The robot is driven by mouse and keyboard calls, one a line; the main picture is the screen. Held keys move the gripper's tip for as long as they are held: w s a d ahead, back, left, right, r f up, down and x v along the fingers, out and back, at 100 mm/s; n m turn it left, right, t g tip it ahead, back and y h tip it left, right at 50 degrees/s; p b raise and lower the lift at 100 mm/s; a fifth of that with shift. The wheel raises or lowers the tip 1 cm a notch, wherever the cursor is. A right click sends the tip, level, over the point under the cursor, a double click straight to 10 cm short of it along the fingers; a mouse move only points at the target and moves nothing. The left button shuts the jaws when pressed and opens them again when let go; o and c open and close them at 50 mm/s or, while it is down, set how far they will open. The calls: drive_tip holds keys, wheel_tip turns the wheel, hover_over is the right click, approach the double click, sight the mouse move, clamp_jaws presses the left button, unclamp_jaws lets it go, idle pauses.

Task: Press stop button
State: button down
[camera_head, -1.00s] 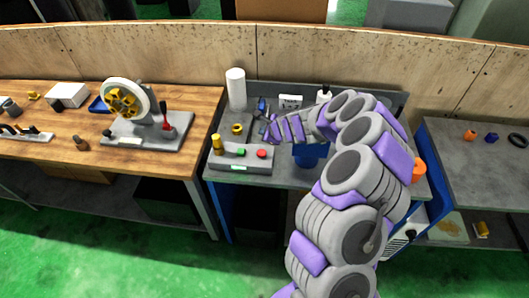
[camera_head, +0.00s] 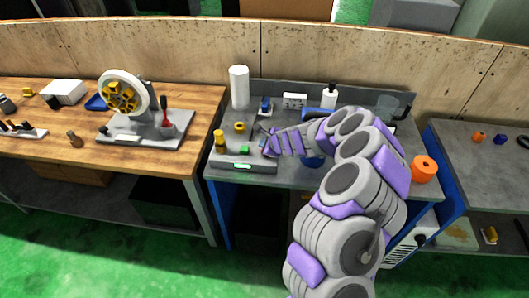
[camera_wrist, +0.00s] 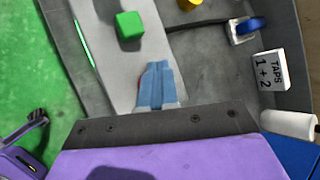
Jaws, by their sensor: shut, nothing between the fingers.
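The grey control box (camera_head: 255,166) sits at the front left of the grinder bench and carries a green button (camera_head: 243,150) and a yellow knob (camera_head: 220,138). In the wrist view the green button (camera_wrist: 129,27) lies just beyond my fingers. My gripper (camera_head: 266,146) is at the right end of the box, where the red stop button is hidden behind it. In the wrist view my gripper (camera_wrist: 157,64) is shut and empty, its two fingers side by side over the box. A thin red edge of the stop button (camera_wrist: 139,83) shows at their left. I cannot tell whether they touch it.
The small "TAPS 1 + 2" sign (camera_wrist: 269,70) and a blue-topped part (camera_wrist: 249,25) are right of my fingers in the wrist view. A white cylinder (camera_head: 239,87) and a bottle (camera_head: 329,97) stand at the bench's back. An orange roll (camera_head: 424,169) is at the right.

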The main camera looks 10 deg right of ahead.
drive_tip(key=shift+d, duration=0.95)
drive_tip(key=shift+a, duration=0.8)
drive_tip(key=shift+d, duration=0.65)
drive_tip(key=shift+a, duration=0.1)
drive_tip(key=shift+a, duration=0.4)
drive_tip(key=shift+d+f, duration=0.35)
drive_tip(key=shift+d, duration=0.25)
